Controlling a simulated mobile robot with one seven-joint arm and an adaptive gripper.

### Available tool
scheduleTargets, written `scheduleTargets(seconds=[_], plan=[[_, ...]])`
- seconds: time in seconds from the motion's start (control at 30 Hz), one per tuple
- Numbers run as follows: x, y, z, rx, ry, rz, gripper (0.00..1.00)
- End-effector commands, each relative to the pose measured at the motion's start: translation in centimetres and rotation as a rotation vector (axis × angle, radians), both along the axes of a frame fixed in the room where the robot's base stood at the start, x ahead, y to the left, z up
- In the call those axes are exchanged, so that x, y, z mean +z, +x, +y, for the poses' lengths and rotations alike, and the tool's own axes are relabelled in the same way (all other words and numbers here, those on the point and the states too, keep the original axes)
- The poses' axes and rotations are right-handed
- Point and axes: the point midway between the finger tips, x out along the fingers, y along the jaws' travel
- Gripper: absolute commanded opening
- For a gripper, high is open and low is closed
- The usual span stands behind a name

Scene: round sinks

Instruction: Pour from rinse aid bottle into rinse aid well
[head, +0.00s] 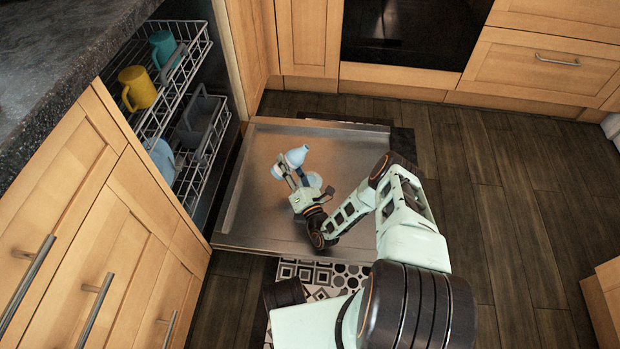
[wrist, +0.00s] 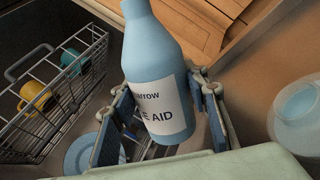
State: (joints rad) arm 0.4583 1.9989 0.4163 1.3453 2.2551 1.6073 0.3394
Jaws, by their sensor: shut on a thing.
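The rinse aid bottle (head: 296,157) is pale blue with a white label, and it is tilted in the head view, above the open dishwasher door. In the wrist view the bottle (wrist: 153,48) stands between the two fingers, its label partly readable and its top cut off by the frame edge. My gripper (head: 289,176) is shut on it. A pale blue round vessel (head: 314,180) shows beside my gripper over the door; it seems to be the round vessel (wrist: 301,105) at the right of the wrist view. I cannot tell whether this is the rinse aid well.
The dishwasher door (head: 252,205) lies open and flat. The racks at its left hold a yellow mug (head: 138,88), a teal mug (head: 162,48) and a grey caddy (head: 199,120). A pale blue dish (head: 160,158) is lower down. Wooden floor (head: 500,210) is clear to the right.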

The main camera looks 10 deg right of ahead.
Motion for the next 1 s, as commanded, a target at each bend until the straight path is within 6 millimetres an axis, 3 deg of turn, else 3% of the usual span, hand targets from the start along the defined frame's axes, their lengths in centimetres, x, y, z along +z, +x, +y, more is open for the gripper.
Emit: scheduleTargets(seconds=[1.0], plan=[[0.31, 0.04, 0.21, 0.000, 0.061, 0.002, 0.10]])
